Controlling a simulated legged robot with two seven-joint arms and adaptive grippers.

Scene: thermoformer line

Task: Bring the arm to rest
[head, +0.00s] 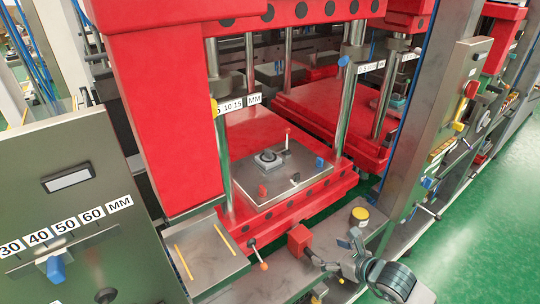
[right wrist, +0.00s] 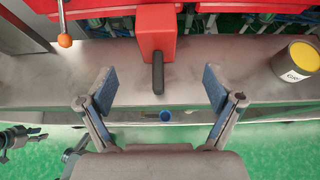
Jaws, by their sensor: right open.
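My right gripper (head: 340,254) is low at the front edge of the press in the head view. In the right wrist view its two blue-padded fingers (right wrist: 160,88) are spread wide and hold nothing. A red box (head: 299,239) with a dark handle (right wrist: 158,72) is mounted by the grey ledge. The handle shows between the fingers in the right wrist view, apart from both. My left gripper does not show in the head view.
A yellow-topped can (head: 360,214) stands on the grey ledge (head: 335,232), right of the fingers in the wrist view (right wrist: 297,62). An orange-knobbed lever (head: 258,256) is left of the red box. The red press (head: 160,110) rises behind. Green floor (head: 480,220) is open at right.

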